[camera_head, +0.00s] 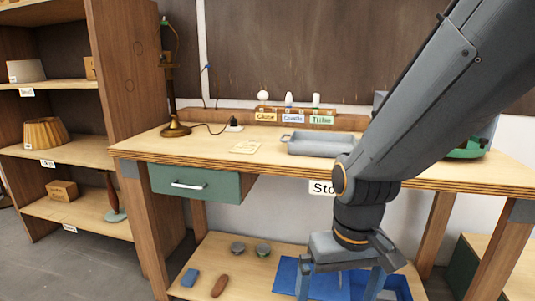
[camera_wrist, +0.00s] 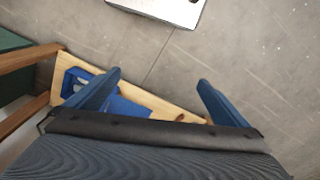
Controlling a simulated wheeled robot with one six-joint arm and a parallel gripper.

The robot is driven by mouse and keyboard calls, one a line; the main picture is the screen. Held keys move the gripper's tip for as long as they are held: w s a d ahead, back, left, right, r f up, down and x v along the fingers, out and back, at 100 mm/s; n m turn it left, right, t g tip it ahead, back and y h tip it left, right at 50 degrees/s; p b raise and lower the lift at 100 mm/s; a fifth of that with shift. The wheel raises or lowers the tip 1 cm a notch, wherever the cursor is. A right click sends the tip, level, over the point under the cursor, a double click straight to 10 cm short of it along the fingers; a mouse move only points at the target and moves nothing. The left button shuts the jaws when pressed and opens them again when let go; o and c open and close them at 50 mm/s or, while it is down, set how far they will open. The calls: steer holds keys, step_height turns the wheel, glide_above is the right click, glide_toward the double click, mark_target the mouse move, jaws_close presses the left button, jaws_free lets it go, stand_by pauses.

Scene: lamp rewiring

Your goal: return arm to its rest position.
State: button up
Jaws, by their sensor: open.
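My gripper (camera_head: 340,283) points down in front of the workbench, over its lower shelf as seen in the head view. In the wrist view my gripper (camera_wrist: 160,95) shows two blue-grey fingers spread wide apart. Nothing is between the fingertips that I can see touching them. My arm crosses the right side of the head view and hides part of the bench top. Behind the gripper, on the lower shelf (camera_head: 235,285), lies a blue mat or tray (camera_head: 286,272), partly hidden by the fingers.
The workbench (camera_head: 215,147) carries a brass lamp (camera_head: 175,129), a grey tray (camera_head: 310,143), and a rack (camera_head: 340,121) with three labelled bulbs. A green drawer (camera_head: 225,187) is shut. A shelf unit (camera_head: 130,60) stands left. Open floor (camera_head: 60,270) lies front left.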

steer(key=s+d+r+m+p, duration=0.1)
steer(key=s+d+r+p, duration=0.1)
steer(key=d+r+p, duration=0.4)
steer(key=r+p, duration=0.1)
steer(key=p, duration=0.2)
steer(key=shift+r+m, duration=0.3)
steer(key=shift+r, duration=0.1)
steer(key=shift+d, duration=0.1)
